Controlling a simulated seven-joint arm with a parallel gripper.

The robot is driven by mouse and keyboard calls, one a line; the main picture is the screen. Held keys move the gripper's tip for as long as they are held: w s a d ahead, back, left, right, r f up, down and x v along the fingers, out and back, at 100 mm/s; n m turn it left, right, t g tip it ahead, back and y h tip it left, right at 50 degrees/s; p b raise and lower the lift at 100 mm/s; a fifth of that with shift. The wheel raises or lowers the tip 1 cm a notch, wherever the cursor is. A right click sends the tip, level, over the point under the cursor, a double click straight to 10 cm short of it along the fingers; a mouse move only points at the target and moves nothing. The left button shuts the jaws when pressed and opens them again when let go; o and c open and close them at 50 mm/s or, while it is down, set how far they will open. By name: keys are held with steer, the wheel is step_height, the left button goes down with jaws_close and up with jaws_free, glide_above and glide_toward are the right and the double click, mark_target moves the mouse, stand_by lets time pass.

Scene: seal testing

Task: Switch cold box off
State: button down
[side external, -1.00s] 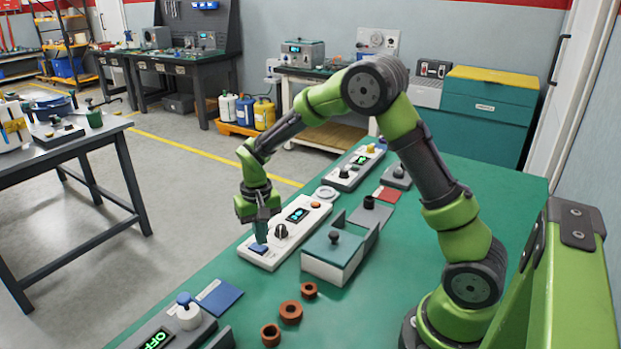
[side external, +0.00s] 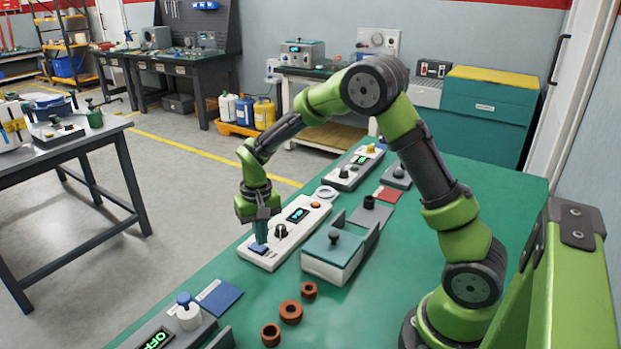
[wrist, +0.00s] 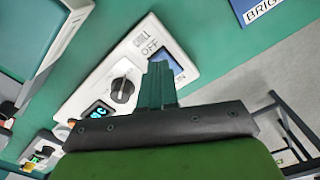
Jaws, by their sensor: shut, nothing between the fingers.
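A long white control panel (side external: 270,258) lies on the green table and has a blue switch (side external: 258,248) at its near end. Beside the switch are a black knob (side external: 281,231), a small blue-lit display (side external: 297,214) and an orange button (side external: 315,205). My gripper (side external: 261,238) points down with its fingers shut and empty, its tips at the blue switch; I cannot tell whether they press it. In the wrist view the fingers (wrist: 157,72) partly cover the switch (wrist: 178,66), with the word OFF beside it. A white box with a teal lid (side external: 334,247) stands right of the panel.
Several brown rings (side external: 291,312) lie near the front. A grey unit reading OFF (side external: 158,340), with a blue-topped white knob (side external: 188,312), and a blue card (side external: 220,297) are at front left. Another white panel (side external: 352,170) lies behind.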

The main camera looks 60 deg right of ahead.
mark_target(262, 248)
steer(key=shift+f, duration=0.95)
stand_by(0.5)
steer(key=shift+r, duration=3.55)
steer(key=shift+s+a+f, duration=0.15)
steer(key=shift+s+f, duration=0.3)
steer(key=s+a+r+n+t+y, duration=0.1)
steer(key=s+a+r+t, duration=0.1)
steer(key=s+r, duration=0.5)
steer(key=s+a+r+n+t+y, duration=0.1)
steer(key=s+a+r+t, duration=0.2)
steer(key=s+r+t, duration=0.2)
steer(key=s+r, duration=0.3)
steer(key=s, duration=0.4)
steer(key=shift+s, duration=0.4)
steer(key=shift+a, duration=0.1)
